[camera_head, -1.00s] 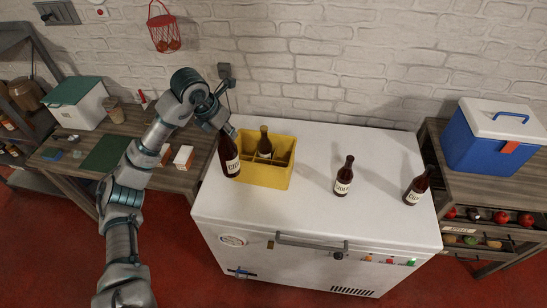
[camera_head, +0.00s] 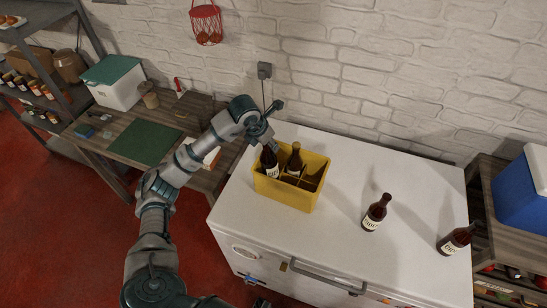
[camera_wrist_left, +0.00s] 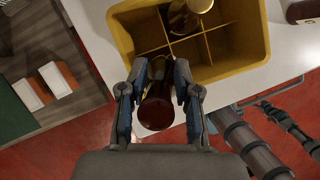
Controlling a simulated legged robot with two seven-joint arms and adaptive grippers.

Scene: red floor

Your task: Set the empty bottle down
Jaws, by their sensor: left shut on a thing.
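My left gripper (camera_head: 264,139) is shut on a dark brown bottle (camera_head: 269,158) with a pale label. The bottle is upright at the left end of the yellow crate (camera_head: 288,194), and its lower part is hidden by the crate's wall. I cannot tell whether its base touches the crate floor. In the left wrist view, the gripper's fingers (camera_wrist_left: 157,88) sit on both sides of the bottle (camera_wrist_left: 157,112), which overlaps the crate's near rim (camera_wrist_left: 118,37). Another brown bottle (camera_head: 294,160) stands in a crate compartment.
The crate stands on the white chest freezer (camera_head: 335,215). Two more brown bottles, one nearer the middle (camera_head: 375,213) and one at the right (camera_head: 456,239), stand on its lid, with free room between them and the crate. A wooden table is at the left.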

